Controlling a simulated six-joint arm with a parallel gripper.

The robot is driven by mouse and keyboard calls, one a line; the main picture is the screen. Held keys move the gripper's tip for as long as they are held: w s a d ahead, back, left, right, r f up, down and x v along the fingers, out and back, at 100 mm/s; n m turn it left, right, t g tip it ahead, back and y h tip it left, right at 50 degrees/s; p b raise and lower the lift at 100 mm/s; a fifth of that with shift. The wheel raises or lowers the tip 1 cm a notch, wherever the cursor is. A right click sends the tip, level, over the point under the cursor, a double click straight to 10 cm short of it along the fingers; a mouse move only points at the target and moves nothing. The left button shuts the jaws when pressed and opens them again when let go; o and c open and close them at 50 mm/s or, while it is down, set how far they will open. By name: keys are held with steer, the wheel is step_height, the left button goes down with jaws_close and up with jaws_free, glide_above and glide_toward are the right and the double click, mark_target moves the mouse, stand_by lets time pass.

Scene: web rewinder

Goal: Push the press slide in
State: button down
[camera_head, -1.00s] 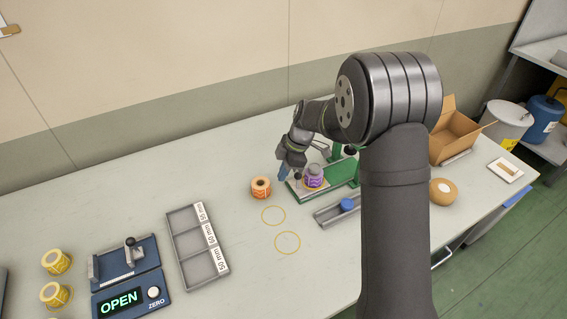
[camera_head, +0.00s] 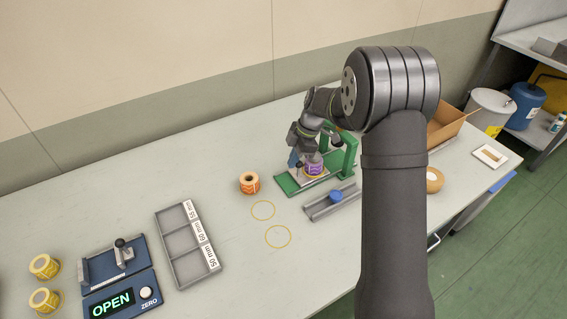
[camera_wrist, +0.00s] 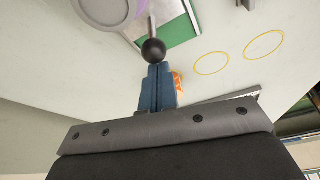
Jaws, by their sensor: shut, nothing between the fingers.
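The green press (camera_head: 349,152) stands near the back of the bench, its base running left from an upright frame. A pale slide plate (camera_head: 308,181) lies on the base, with a purple roll (camera_head: 313,170) standing on it close to the frame. The slide's round black knob (camera_wrist: 153,50) is on a thin metal stem. My gripper (camera_head: 295,161) is shut and empty at the slide's outer left end. In the wrist view its blue fingertips (camera_wrist: 157,70) are right at the knob, apparently touching it. My arm hides part of the press.
An orange roll (camera_head: 249,183) stands left of the press. A grey rail with a blue piece (camera_head: 336,197) lies in front. A three-compartment tray (camera_head: 176,240), a blue gauge reading OPEN (camera_head: 120,283) and yellow rolls (camera_head: 45,267) are further left. Bench with yellow rings is clear between.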

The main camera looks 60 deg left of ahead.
stand_by(0.3)
step_height(320, 180, up, 9)
steer(key=s+a+t+h, duration=0.2)
steer(key=s+t, duration=0.6)
steer(key=x, duration=1)
steer(key=shift+f, duration=0.2)
steer(key=shift+w+d+r, duration=0.1)
steer(key=shift+w+d, duration=0.05)
steer(key=shift+w, duration=0.45)
steer(key=shift+w+d+r, duration=0.1)
steer(key=shift+w, duration=0.55)
steer(key=shift+w+d, duration=0.15)
steer(key=shift+w, duration=0.4)
